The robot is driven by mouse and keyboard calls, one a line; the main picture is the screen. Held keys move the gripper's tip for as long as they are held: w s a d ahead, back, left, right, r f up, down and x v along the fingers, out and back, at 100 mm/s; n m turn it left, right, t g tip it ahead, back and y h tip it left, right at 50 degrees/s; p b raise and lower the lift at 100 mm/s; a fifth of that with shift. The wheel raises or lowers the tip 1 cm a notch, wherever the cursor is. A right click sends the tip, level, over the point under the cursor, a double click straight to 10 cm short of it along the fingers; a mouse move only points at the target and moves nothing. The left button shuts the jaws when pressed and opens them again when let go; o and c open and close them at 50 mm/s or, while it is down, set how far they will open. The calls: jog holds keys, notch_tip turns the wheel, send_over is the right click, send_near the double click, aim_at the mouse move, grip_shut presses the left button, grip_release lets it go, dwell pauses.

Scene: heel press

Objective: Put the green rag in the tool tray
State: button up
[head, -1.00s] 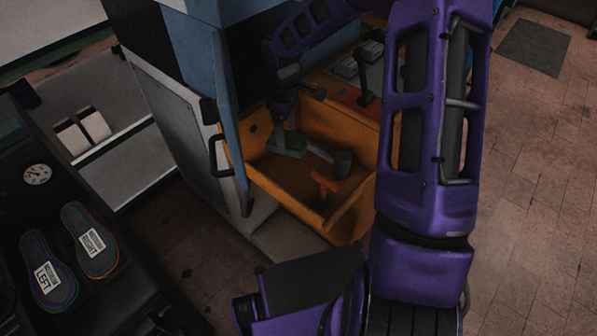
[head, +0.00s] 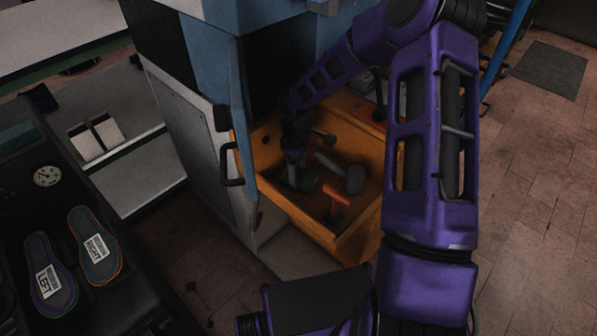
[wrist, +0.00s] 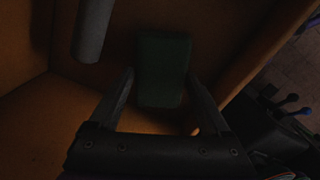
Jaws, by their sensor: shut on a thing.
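The green rag (wrist: 163,70) lies between the two fingers of my gripper (wrist: 161,84) in the wrist view. In the head view my gripper (head: 292,172) points down inside the orange tool tray (head: 292,208), with the rag (head: 305,181) at its tips. My gripper is shut on the rag. The rag is low in the tray, within its walls and left of a hammer. Shadow and my fingers hide whether the rag touches the tray floor.
A grey-headed hammer (head: 354,180) and an orange-handled tool (head: 336,195) lie in the tray. A blue cabinet door edge (head: 242,165) stands at the tray's left. Two insoles (head: 96,247) lie on the dark bench at left. The floor at right is mostly clear.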

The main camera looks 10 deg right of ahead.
aim_at(298, 174)
jog(key=shift+f, duration=0.15)
jog(key=o, duration=1)
notch_tip(298, 174, up, 12)
jog(key=p, duration=0.2)
jog(key=shift+r+p, duration=0.2)
jog(key=shift+p, duration=0.1)
jog(key=shift+a, duration=0.1)
